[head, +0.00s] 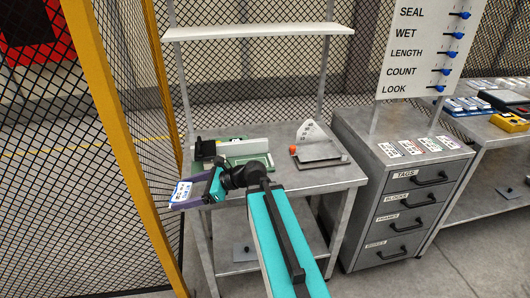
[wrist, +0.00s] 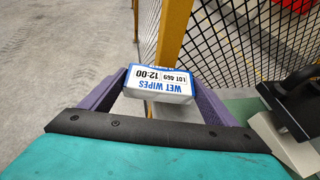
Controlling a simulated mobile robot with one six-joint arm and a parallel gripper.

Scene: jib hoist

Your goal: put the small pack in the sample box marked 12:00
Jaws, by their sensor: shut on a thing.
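The small pack (wrist: 160,84) is white with a blue edge and reads WET WIPES, LOT 469 and 12:00, upside down in the wrist view. My gripper (wrist: 163,92) is shut on it, with a purple finger on each side. In the head view the pack (head: 181,192) is held at the left front corner of the grey bench, near the mesh fence. I cannot make out a sample box marked 12:00 in either view.
The bench (head: 290,182) bears a green-based device (head: 245,150) and a plate with a white fan-shaped scale (head: 318,145). A yellow post (head: 110,110) stands close left. A drawer cabinet (head: 400,195) bears several cards. The right bench holds blue-white packs (head: 462,106) and a yellow device (head: 509,122).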

